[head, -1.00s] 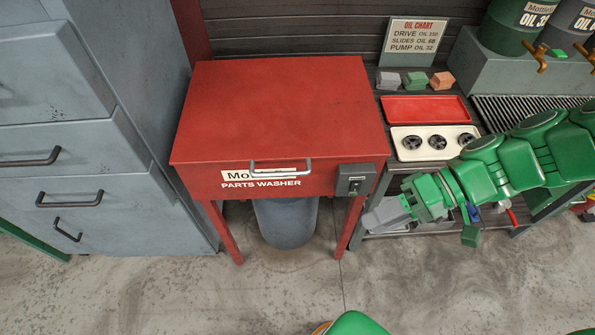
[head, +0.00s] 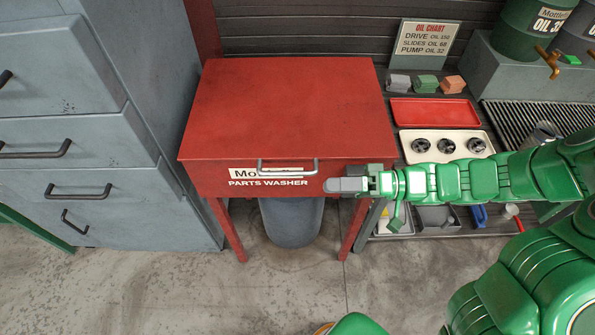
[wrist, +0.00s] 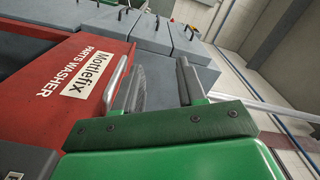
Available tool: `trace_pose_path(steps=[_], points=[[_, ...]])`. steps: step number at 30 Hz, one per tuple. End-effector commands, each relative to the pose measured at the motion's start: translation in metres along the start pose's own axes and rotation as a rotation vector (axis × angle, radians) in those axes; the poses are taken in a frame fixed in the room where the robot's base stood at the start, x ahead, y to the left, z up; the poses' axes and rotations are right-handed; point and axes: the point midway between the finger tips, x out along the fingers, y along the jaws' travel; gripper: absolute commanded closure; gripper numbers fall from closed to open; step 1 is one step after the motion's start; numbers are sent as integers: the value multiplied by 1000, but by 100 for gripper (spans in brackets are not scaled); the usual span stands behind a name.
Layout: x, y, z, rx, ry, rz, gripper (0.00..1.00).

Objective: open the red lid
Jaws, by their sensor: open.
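The red lid (head: 285,105) of the parts washer is shut in the head view. Its silver bar handle (head: 287,168) sits on the front edge, in front of the white label. My gripper (head: 345,185) is just right of the handle, in front of the washer's red front, and hides the dark switch box there. In the wrist view my gripper (wrist: 162,85) is open, its two grey fingers apart with nothing between them. The handle (wrist: 115,82) shows just left of the left finger, outside the jaws. I cannot tell whether they touch.
A grey drawer cabinet (head: 80,150) stands left of the washer. A grey bin (head: 291,220) is under it. On the right, a bench holds a red tray (head: 434,112), a cream tray with round parts (head: 487,136) and oil drums (head: 535,28). The floor (head: 290,280) in front is mostly clear.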

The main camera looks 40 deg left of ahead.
Motion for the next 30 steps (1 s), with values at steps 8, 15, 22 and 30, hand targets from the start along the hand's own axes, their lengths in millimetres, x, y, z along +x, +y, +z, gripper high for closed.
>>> trace_pose_path(steps=[8, 15, 22, 30], points=[[9, 46, -6, -56, 129, -37, 60], [13, 77, -5, -87, 208, -36, 60], [13, 90, -8, -107, 321, -30, 60], [15, 93, -13, -118, 383, -22, 60]])
